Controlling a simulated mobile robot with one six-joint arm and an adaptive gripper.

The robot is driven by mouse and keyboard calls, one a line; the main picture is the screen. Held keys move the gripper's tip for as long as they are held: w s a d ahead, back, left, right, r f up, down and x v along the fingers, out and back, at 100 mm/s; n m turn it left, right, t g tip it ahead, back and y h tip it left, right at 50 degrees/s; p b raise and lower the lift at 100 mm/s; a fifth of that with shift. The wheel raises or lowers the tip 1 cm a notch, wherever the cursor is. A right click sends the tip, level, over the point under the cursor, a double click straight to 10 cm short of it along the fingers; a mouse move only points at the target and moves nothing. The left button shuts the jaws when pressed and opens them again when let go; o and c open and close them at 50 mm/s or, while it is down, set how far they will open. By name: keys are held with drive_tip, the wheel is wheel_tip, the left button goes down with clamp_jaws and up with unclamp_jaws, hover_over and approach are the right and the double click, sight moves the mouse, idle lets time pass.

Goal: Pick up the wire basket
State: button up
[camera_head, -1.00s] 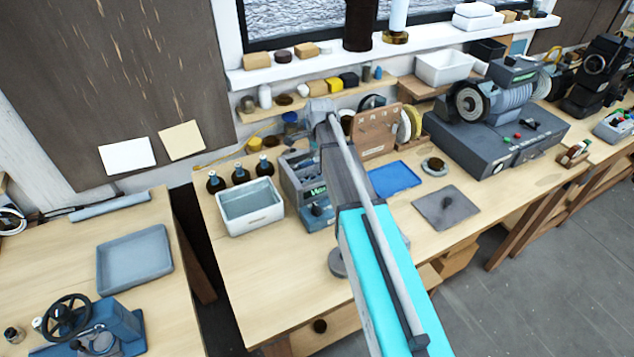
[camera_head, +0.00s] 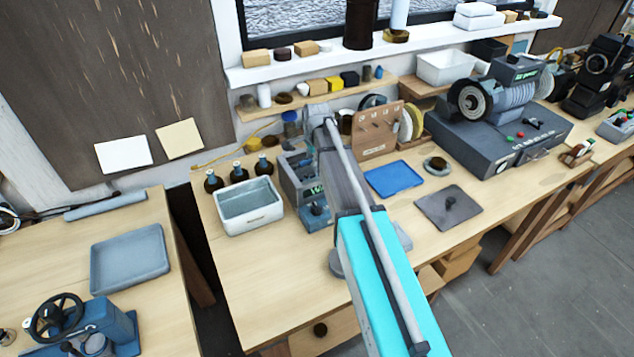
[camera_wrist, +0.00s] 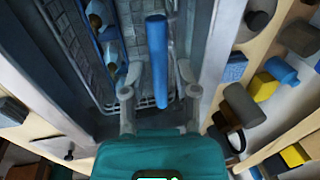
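The wire basket (camera_wrist: 72,42) is a grey mesh basket with a blue handle (camera_wrist: 157,60). In the wrist view it sits inside a grey metal tank (camera_wrist: 218,45), with blue parts (camera_wrist: 108,45) lying in it. My gripper (camera_wrist: 158,74) is above the tank, its two fingers spread on either side of the handle. Gaps show between fingers and handle, and I see no clear contact. In the head view the grey unit (camera_head: 293,177) with a green display stands on the middle bench. My arm hides part of it and the gripper's tips.
A white basin (camera_head: 252,217) and dark bottles (camera_head: 238,172) stand left of the unit. A blue tray (camera_head: 394,180), a grey mat (camera_head: 466,213) and a pegboard stand (camera_head: 376,140) are to its right. A shelf (camera_head: 345,92) with small blocks runs behind. The front bench area is mostly clear.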

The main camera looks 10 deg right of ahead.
drive_tip(key=shift+w+f+b, duration=0.2)
drive_tip(key=shift+f+b, duration=0.45)
drive_tip(key=shift+f, duration=0.3)
clamp_jaws()
